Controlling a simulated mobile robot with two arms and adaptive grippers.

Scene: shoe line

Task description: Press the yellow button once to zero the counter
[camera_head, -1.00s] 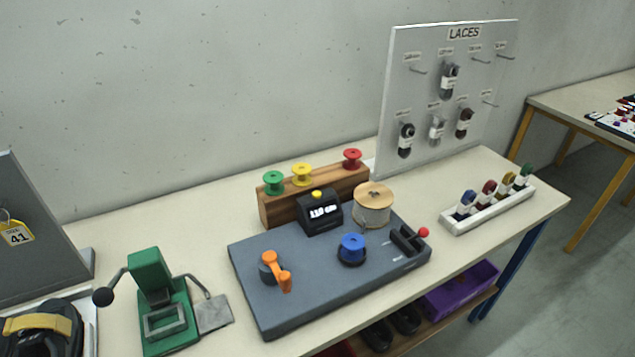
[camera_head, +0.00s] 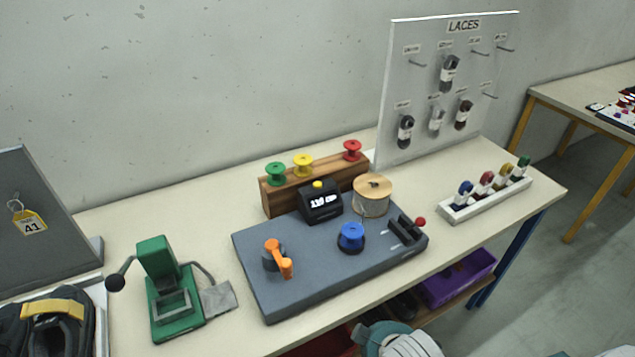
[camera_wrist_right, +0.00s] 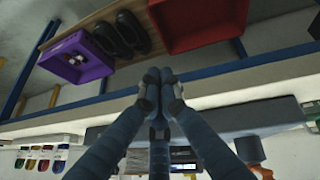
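The yellow button (camera_head: 317,184) sits on top of the small black counter (camera_head: 321,204), at the back of a dark grey base (camera_head: 315,250). The counter's white digits light up but are too small to read surely. My right gripper (camera_wrist_right: 160,88) shows in the right wrist view, its blue-grey fingers drawn together at the tips with nothing visible between them. Part of my right arm shows at the bottom edge of the head view, in front of the table and well apart from the button. My left gripper is not in view.
Beside the counter stand a wooden spool (camera_head: 372,196) and a rack of coloured spools (camera_head: 317,187). An orange crank (camera_head: 279,260), blue knob (camera_head: 351,238) and red-tipped lever (camera_head: 408,230) rise from the base. A green press (camera_head: 168,292) stands left. A purple bin (camera_head: 455,280) is below.

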